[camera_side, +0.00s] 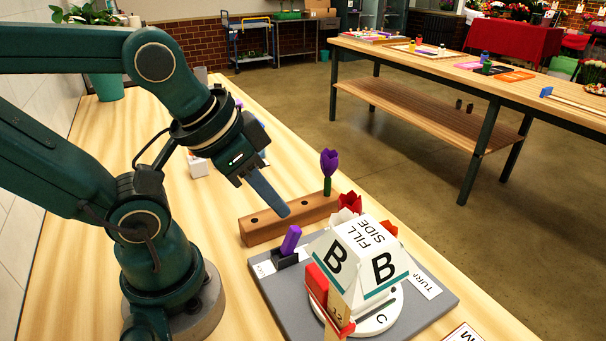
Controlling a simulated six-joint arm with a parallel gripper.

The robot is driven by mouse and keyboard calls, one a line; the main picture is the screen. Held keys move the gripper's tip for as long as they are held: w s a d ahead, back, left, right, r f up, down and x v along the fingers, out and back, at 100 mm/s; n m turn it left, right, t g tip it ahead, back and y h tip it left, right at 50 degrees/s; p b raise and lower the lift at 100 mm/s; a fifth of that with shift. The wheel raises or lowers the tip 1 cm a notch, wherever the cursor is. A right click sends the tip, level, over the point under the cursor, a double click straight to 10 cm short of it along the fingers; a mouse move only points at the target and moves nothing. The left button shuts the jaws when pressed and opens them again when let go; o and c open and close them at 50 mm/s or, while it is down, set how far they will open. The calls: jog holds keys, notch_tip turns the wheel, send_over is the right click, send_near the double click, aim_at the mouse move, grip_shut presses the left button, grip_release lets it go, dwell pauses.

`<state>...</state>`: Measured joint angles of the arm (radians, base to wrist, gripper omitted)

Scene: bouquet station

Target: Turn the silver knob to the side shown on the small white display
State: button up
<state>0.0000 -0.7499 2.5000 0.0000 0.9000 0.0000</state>
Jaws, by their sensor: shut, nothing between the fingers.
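My gripper (284,210) is shut and empty, its blue fingers pointing down and right. The tips appear above or beside a long brown wooden block (262,229); the exact gap cannot be judged. I cannot make out a silver knob in this view. A small white object (199,166) is on the table behind my forearm; I cannot tell whether it is the display, and no side shown on it is readable.
A grey board (290,290) bears a round white plate (387,318), a white lettered box (356,254), red pieces and a purple peg (291,238) in a black block. A purple tulip (329,162) stands upright at the wooden block. Bare table lies left of the board.

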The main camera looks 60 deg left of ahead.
jog(key=o, duration=0.5)
jog(key=shift+r, duration=0.1)
jog(key=o, duration=0.5)
jog(key=shift+r, duration=0.25)
jog(key=w+a+r+m+g, duration=0.1)
jog(key=w+r+m+g, duration=0.3)
jog(key=w+r, duration=0.45)
jog(key=w+a+f+m+g, duration=0.25)
jog(key=w+f+m, duration=0.2)
jog(key=w, duration=0.35)
jog(key=shift+m+t, duration=0.25)
jog(key=shift+t, duration=0.2)
notch_tip(320, 180, down, 17)
jog(key=shift+s+f, duration=0.1)
jog(key=shift+s, duration=0.05)
jog(key=shift+c, duration=0.4)
grip_shut()
